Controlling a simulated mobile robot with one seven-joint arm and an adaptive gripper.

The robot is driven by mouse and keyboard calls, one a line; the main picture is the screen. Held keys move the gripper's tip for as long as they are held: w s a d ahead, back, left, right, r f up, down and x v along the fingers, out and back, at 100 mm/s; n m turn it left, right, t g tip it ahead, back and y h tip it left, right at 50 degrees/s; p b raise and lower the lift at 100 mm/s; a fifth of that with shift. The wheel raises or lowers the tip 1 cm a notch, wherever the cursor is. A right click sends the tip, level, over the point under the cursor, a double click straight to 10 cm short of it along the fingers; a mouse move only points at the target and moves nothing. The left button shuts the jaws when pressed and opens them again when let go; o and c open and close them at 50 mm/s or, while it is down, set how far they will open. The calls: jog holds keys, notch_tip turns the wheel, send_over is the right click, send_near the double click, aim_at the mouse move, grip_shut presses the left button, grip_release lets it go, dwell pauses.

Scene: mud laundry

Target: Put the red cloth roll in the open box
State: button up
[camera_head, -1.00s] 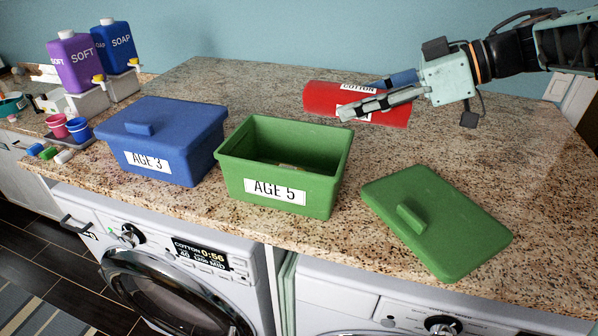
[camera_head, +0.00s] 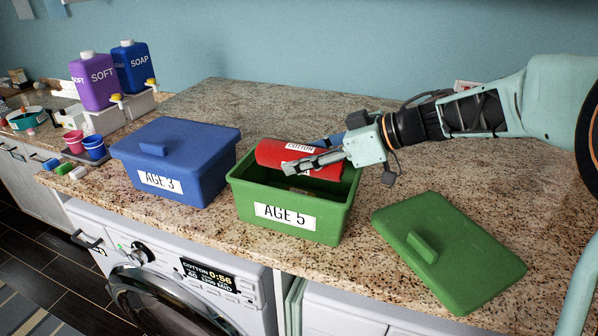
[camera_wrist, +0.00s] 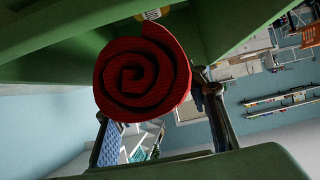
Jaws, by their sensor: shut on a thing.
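The red cloth roll (camera_head: 278,154), with a white COTTON label, is held in my gripper (camera_head: 322,152). It lies over the open green AGE 5 box (camera_head: 245,213), at about the height of the rim. I cannot tell how far it reaches below the rim. In the wrist view the roll (camera_wrist: 143,75) shows its spiral end between the fingers, with the green box wall (camera_wrist: 50,45) around it. The lower side of the roll is hidden in the head view.
A closed blue AGE 3 box (camera_head: 180,170) stands left of the green box. A green lid (camera_head: 455,245) lies on the counter (camera_head: 350,255) to the right. SOFT (camera_head: 95,82) and SOAP (camera_head: 132,70) bottles stand at the back left.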

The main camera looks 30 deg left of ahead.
aim_at(299, 191)
jog(key=shift+s+a+f, duration=0.1)
jog(key=shift+a+f, duration=0.2)
jog(key=shift+f, duration=1.6)
jog(key=shift+f, duration=0.15)
jog(key=shift+f+p, duration=0.3)
jog(key=shift+f, duration=0.05)
jog(key=shift+f, duration=0.1)
jog(key=o, duration=1.2)
jog(key=shift+o, duration=0.2)
jog(key=shift+r+b, duration=0.45)
jog(key=shift+r, duration=0.15)
jog(key=v, duration=1.2)
